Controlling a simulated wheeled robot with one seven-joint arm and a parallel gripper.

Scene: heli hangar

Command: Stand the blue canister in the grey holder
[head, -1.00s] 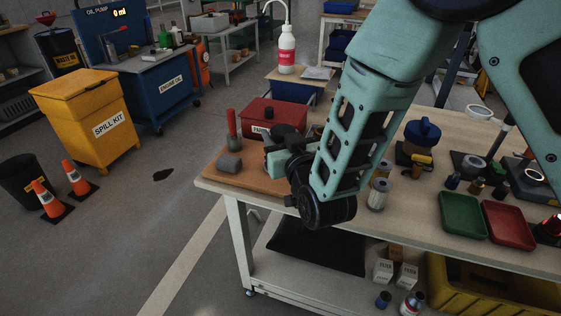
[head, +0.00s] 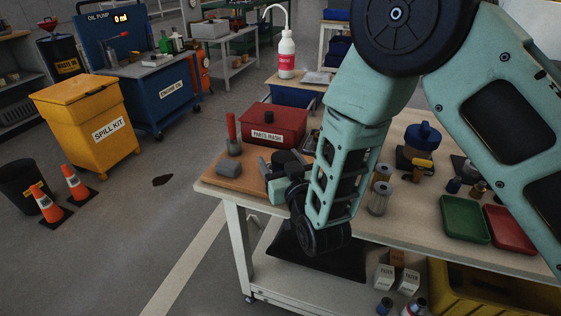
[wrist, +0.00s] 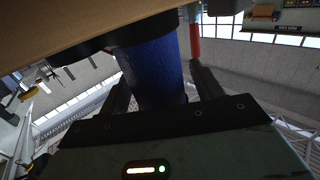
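The blue canister (wrist: 152,70) lies between the two fingers of my gripper (wrist: 163,90) in the wrist view, and the fingers appear closed on its sides. Its far end meets a dark round shape (wrist: 95,42) close to the brown board; I cannot tell whether this is the grey holder or whether the canister is seated in it. In the head view my gripper (head: 280,178) is low over the board at the bench's left end and mostly hides the canister. I cannot make out the grey holder for certain there.
On the brown board (head: 248,178) are a grey block (head: 228,169) and a red-handled item (head: 231,128) in a grey base. A red parts-wash box (head: 280,121) stands behind my gripper. Cans (head: 379,198), a blue-lidded jar (head: 422,136) and a green tray (head: 464,219) are to the right.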

